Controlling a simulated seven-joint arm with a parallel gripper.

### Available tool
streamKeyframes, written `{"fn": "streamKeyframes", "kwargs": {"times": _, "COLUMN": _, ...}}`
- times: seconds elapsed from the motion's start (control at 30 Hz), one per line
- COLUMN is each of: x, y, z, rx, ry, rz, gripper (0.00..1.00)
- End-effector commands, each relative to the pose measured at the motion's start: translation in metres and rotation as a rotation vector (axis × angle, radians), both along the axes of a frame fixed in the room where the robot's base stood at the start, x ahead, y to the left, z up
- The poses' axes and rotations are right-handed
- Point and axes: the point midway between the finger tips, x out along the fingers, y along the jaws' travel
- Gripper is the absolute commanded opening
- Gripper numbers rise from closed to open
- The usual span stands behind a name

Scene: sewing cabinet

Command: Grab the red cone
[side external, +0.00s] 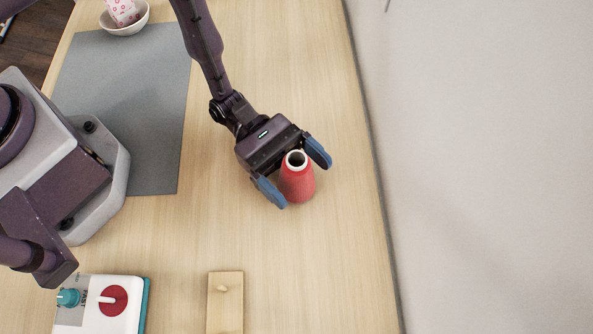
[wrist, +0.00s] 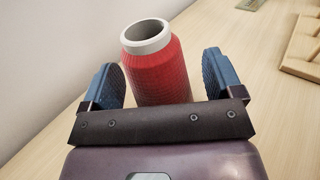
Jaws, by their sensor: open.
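The red cone (side external: 298,184) stands upright on the wooden tabletop and has a pale, hollow top rim. My gripper (side external: 297,178) is open, with one blue finger on each side of the cone. The low part of the cone is hidden behind the gripper's dark front bar.
A grey mat (side external: 135,110) lies at the left, with a bowl (side external: 127,28) holding a patterned item at its far end. A white machine part with a red dial (side external: 113,300) and a wooden block with a peg (side external: 225,305) are at the front. A pale wall (side external: 480,150) borders the right edge.

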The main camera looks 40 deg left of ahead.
Motion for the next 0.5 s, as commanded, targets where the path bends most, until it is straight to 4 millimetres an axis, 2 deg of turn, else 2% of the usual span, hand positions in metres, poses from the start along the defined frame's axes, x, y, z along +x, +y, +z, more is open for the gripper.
{"fn": "streamKeyframes", "kwargs": {"times": 0.13, "x": 0.0, "y": 0.0002, "z": 0.0, "rx": 0.0, "ry": 0.0, "rz": 0.0, "gripper": 0.86}}
{"fn": "streamKeyframes", "kwargs": {"times": 0.37, "x": 0.0, "y": 0.0005, "z": 0.0, "rx": 0.0, "ry": 0.0, "rz": 0.0, "gripper": 0.33}}
{"fn": "streamKeyframes", "kwargs": {"times": 0.5, "x": 0.0, "y": 0.0005, "z": 0.0002, "rx": 0.0, "ry": 0.0, "rz": -0.001, "gripper": 0.32}}
